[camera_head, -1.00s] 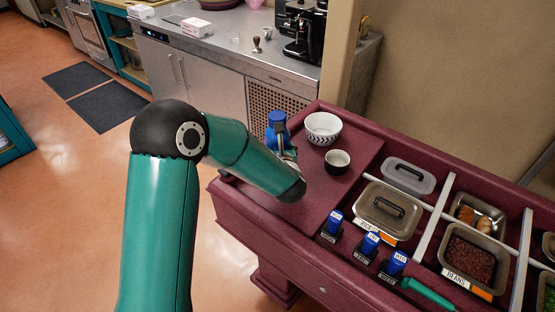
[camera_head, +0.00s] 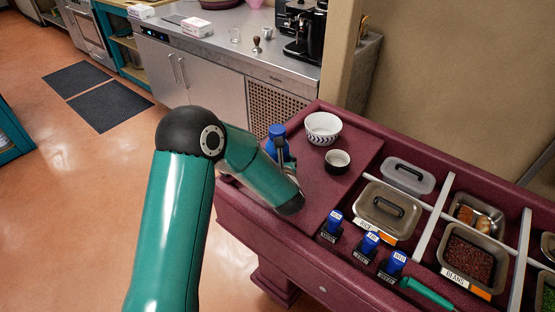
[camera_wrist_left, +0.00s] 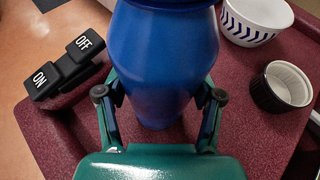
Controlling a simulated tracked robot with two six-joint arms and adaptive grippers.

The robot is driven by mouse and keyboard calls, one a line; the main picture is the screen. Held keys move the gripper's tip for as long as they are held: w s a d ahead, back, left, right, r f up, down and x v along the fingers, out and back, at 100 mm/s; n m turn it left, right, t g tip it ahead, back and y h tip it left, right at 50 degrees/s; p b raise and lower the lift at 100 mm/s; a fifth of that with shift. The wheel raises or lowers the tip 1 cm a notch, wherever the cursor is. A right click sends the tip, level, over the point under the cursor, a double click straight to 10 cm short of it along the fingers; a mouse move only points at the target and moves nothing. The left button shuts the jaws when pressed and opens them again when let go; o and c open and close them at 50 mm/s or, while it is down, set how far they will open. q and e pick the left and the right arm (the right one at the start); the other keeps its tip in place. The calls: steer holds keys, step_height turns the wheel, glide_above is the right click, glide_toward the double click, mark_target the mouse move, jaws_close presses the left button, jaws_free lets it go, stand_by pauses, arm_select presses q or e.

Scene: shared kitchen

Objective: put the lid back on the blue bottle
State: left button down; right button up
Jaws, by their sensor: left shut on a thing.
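The blue bottle (camera_head: 274,151) stands at the left end of the maroon counter, partly hidden behind my left arm and gripper. In the left wrist view the bottle (camera_wrist_left: 165,62) looks upright and fills the middle, with its top end cut off by the picture edge. My left gripper (camera_wrist_left: 160,97) has one finger on each side of the bottle's body and is shut on it. In the head view my left gripper (camera_head: 282,147) is seen from behind and mostly covered. I cannot make out a separate lid. My right gripper is not in view.
A patterned white bowl (camera_head: 322,127) and a small dark cup (camera_head: 337,161) stand right of the bottle. A black ON/OFF block (camera_wrist_left: 68,67) sits near the counter's left edge. Lidded pans (camera_head: 388,211) and several blue-topped labelled items (camera_head: 334,220) lie further right.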

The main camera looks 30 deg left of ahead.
arm_select(q)
steer(key=shift+f, duration=0.1)
steer(key=shift+c, duration=0.8)
jaws_free()
steer(key=b+v, duration=0.3)
steer(key=v, duration=0.9)
